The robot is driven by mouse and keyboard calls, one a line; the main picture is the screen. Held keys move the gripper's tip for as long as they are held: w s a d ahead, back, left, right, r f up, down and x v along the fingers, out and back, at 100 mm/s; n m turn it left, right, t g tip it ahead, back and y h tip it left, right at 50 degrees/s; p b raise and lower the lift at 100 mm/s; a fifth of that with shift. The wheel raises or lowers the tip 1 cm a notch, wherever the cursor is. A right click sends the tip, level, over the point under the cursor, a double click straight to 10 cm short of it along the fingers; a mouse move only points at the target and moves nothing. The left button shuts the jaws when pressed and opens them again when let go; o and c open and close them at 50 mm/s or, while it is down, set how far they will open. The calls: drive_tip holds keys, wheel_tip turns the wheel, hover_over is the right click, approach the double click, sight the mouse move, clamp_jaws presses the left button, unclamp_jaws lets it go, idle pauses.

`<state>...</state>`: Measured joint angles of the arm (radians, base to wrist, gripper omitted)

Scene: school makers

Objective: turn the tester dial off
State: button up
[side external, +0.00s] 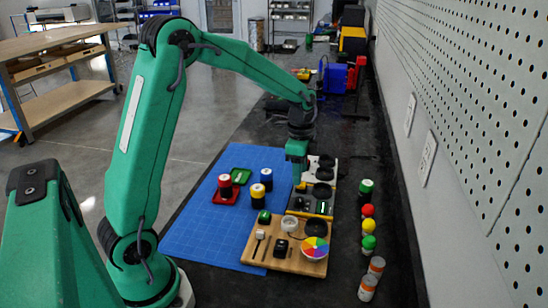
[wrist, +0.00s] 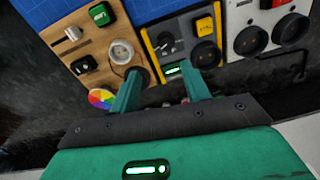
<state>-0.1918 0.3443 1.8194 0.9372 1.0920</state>
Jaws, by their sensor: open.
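The tester appears to be the grey panel with yellow edges (wrist: 150,50). In the wrist view it carries a black dial (wrist: 165,43) with a pale mark, whose setting I cannot read. A lit green display (wrist: 174,71), a yellow block-like part (wrist: 204,25) and a round black part (wrist: 206,54) are also on it. In the side view the tester (side external: 296,213) lies between the wooden board and a white panel. My gripper (wrist: 164,80) is open and empty, its fingers near the tester's display edge, apart from the dial. In the side view my gripper (side external: 297,172) hangs over the tester's far end.
A wooden board (side external: 256,258) with switches, knobs and a colour wheel (side external: 315,248) adjoins the tester. A white panel (wrist: 235,15) with black round parts is on the other side.

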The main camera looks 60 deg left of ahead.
sight(300, 199)
drive_tip(key=shift+w+a+f+m, duration=0.2)
drive_tip(key=shift+w+a+f, duration=0.15)
drive_tip(key=shift+f, duration=0.35)
drive_tip(key=shift+w+a+f+m, duration=0.25)
drive_tip(key=shift+w+f, duration=0.1)
drive_tip(key=shift+f, duration=0.3)
drive_tip(key=shift+f, duration=0.15)
drive_tip(key=shift+f, duration=3.75)
drive_tip(key=c, duration=1)
